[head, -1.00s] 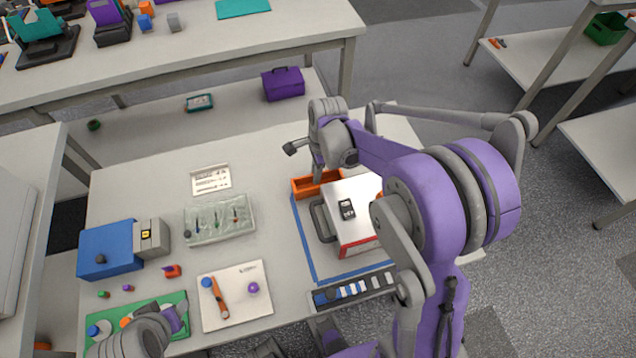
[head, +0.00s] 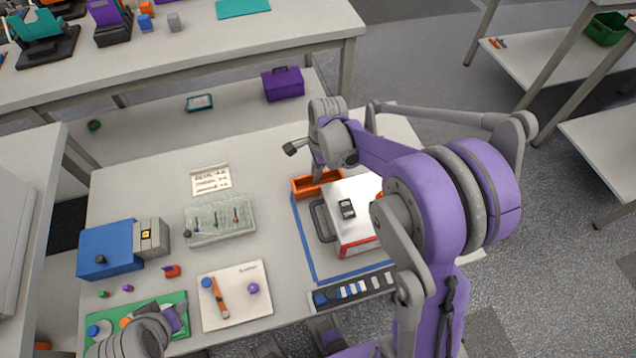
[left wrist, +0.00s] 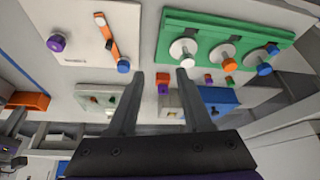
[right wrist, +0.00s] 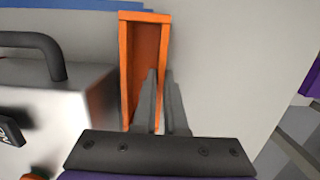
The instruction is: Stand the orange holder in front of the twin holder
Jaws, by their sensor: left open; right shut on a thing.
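An orange open-topped box-shaped holder (head: 306,188) stands at the back edge of the blue-outlined area, behind the white box with red trim (head: 362,228). My right gripper (right wrist: 160,76) is shut on the right-hand wall of this orange holder (right wrist: 127,60) in the right wrist view, one finger inside and one outside. The holder appears to rest on the table. My left gripper (left wrist: 161,74) is open and empty, near the green board (left wrist: 225,38). I cannot tell for sure which thing is the twin holder.
The white box has a dark handle (head: 322,220). A strip with blue and white pieces (head: 352,288) lies at the front. A clear tray (head: 219,219), a blue box (head: 108,250) and a white board (head: 236,303) stand to the left.

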